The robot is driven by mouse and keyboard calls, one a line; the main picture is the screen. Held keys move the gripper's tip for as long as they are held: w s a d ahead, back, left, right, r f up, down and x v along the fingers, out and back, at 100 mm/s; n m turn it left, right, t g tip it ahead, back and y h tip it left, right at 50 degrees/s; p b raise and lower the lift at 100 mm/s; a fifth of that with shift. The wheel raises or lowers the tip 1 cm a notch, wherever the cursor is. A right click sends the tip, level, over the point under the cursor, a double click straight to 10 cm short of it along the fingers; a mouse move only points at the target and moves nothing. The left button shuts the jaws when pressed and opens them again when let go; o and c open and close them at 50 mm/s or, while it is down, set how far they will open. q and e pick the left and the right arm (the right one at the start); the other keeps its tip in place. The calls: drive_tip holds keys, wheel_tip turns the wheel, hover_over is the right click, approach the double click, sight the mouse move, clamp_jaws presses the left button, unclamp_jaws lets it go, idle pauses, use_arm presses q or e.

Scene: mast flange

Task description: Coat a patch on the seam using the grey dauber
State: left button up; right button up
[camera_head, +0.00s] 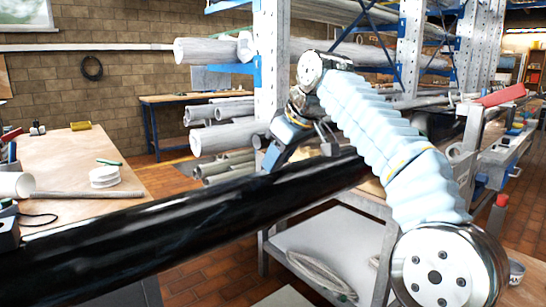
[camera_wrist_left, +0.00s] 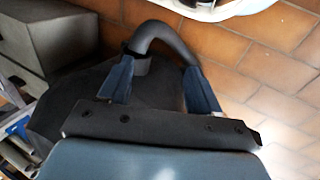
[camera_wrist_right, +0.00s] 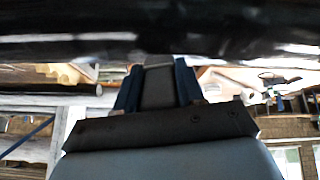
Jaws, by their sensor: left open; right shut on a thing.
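A long glossy black mast (camera_head: 190,222) runs across the head view, and its dark underside (camera_wrist_right: 160,38) fills the top of the right wrist view. I cannot make out a seam or a coated patch on it. My right gripper (camera_head: 324,138) is just above and behind the mast in the head view. In the right wrist view the right gripper (camera_wrist_right: 158,88) is shut on a grey block-like thing, likely the grey dauber (camera_wrist_right: 158,84). Its far end meets the mast's outline; contact is unclear. My left gripper (camera_wrist_left: 161,82) is open, outside the head view.
A wooden bench (camera_head: 85,175) at left holds a white roll (camera_head: 104,177) and a grey tube. A rack with pipes (camera_head: 222,138) stands behind. A grey shelf (camera_head: 320,245) is below the mast. A bent dark tube (camera_wrist_left: 165,35) arches beyond my left fingers.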

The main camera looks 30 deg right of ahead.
drive_tip(key=shift+s+d+b, duration=0.1)
drive_tip(key=shift+s+b, duration=0.2)
drive_tip(key=shift+s, duration=0.85)
drive_tip(key=shift+d+p, duration=0.45)
drive_tip(key=shift+d, duration=0.4)
drive_tip(key=shift+w, duration=0.55)
drive_tip(key=shift+w+a+f+p, duration=0.1)
drive_tip(key=shift+w+p, duration=0.05)
drive_tip(key=shift+w, duration=0.65)
drive_tip(key=shift+w+a+f+p, duration=0.1)
drive_tip(key=shift+w+p, duration=0.05)
drive_tip(key=shift+w, duration=0.6)
drive_tip(key=shift+r, duration=1.55)
